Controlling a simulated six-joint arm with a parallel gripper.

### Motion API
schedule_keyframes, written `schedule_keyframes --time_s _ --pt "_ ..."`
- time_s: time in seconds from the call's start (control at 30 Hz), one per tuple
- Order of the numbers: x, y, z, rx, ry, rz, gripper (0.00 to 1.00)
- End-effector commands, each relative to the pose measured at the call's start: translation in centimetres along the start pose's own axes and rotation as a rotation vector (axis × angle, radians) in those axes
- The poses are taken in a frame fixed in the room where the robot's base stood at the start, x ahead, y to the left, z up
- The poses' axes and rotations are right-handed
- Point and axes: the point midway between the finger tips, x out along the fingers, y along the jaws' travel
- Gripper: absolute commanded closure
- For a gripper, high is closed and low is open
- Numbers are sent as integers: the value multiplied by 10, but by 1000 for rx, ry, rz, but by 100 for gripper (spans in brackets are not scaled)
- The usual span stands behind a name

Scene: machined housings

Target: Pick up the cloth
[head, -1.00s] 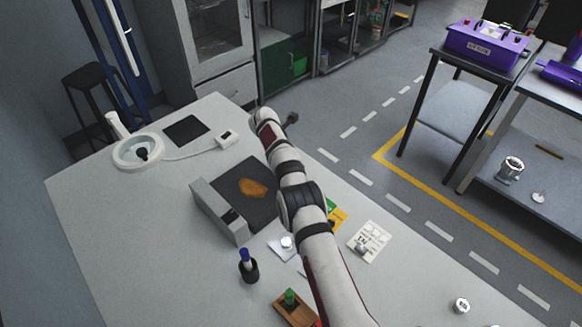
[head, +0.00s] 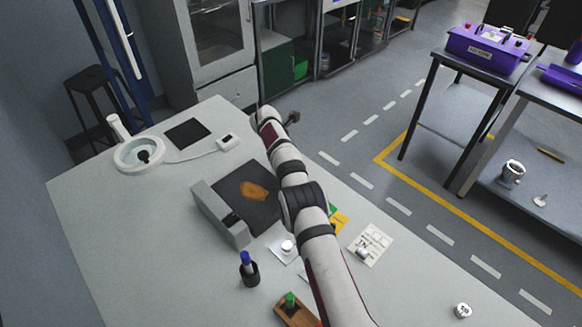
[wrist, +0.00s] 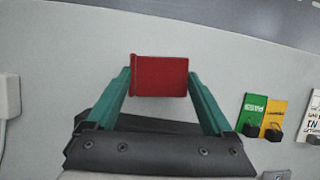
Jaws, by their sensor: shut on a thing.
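A red, squarish piece that looks like the folded cloth (wrist: 160,66) is in the wrist view, between the fingertips. My gripper (wrist: 159,82) has two teal fingers shut on its left and right sides. The pale tabletop lies behind it; I cannot tell the height of the cloth above it. In the head view my arm hides the fingers and the held piece.
A dark mat (head: 262,215) on the table (head: 120,210) bears a flat orange-brown piece (head: 254,191). A grey block (head: 220,213) borders the mat.

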Motion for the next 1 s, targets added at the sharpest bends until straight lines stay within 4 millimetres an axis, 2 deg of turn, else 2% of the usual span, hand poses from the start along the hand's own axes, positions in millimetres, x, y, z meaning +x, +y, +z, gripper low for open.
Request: schedule_keyframes --time_s 0.1,0.17,0.4,0.5,0.63,0.9,0.93,1.0 --pt "-27 -4 14 1 -2 0 67" --pt "-31 -16 21 1 -1 -3 67" --pt "-58 -77 55 4 -3 2 67" --pt "-66 -95 65 3 -3 1 67" --pt "-71 -107 72 2 -2 1 67" --pt "-72 -110 73 0 -1 1 67" --pt "-72 -110 73 0 -1 1 17" --pt "-72 -110 73 0 -1 1 30"
